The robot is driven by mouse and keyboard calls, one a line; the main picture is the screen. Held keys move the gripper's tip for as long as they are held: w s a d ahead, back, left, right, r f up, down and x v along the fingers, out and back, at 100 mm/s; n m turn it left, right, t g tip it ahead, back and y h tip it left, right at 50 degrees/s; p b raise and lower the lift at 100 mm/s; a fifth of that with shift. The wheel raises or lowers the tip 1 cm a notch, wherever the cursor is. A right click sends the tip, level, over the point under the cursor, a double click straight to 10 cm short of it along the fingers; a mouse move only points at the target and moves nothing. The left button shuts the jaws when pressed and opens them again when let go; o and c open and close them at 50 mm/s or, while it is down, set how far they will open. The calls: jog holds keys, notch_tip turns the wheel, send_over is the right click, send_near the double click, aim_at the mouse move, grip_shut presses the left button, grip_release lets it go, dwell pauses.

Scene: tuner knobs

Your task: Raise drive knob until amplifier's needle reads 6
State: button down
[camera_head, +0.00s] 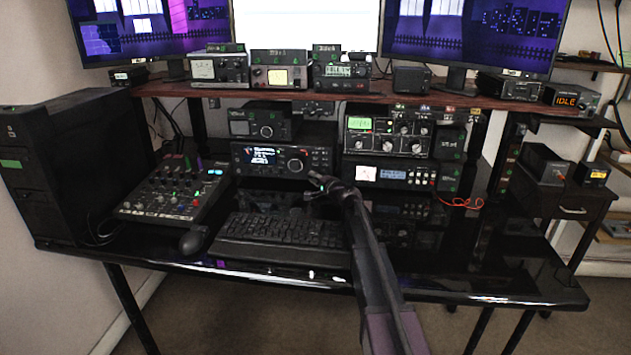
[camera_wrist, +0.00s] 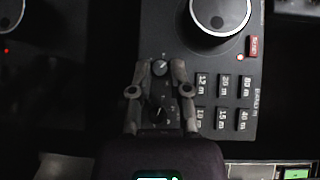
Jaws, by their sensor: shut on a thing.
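My gripper (camera_head: 316,181) reaches to the lower right front of a black transceiver (camera_head: 262,157) with a lit blue display. In the wrist view my gripper (camera_wrist: 160,72) has its two fingers closed on a small dark round knob (camera_wrist: 160,67) with a pale pointer mark, taken as the drive knob. A second small knob (camera_wrist: 157,113) lies between the fingers, nearer the palm. A unit to the right, seemingly the amplifier (camera_head: 395,176), has a white needle meter (camera_head: 366,173); its reading is too small to tell. The gripped knob is hidden in the head view.
A large silver-rimmed tuning knob (camera_wrist: 220,12) and band buttons (camera_wrist: 225,100) sit close beside the fingers. A keyboard (camera_head: 285,230), a mixer (camera_head: 175,190) and a mouse (camera_head: 193,240) lie on the glossy black desk (camera_head: 480,275). A shelf (camera_head: 330,94) with more radios runs above.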

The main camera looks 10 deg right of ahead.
jog(key=c, duration=0.6)
grip_release()
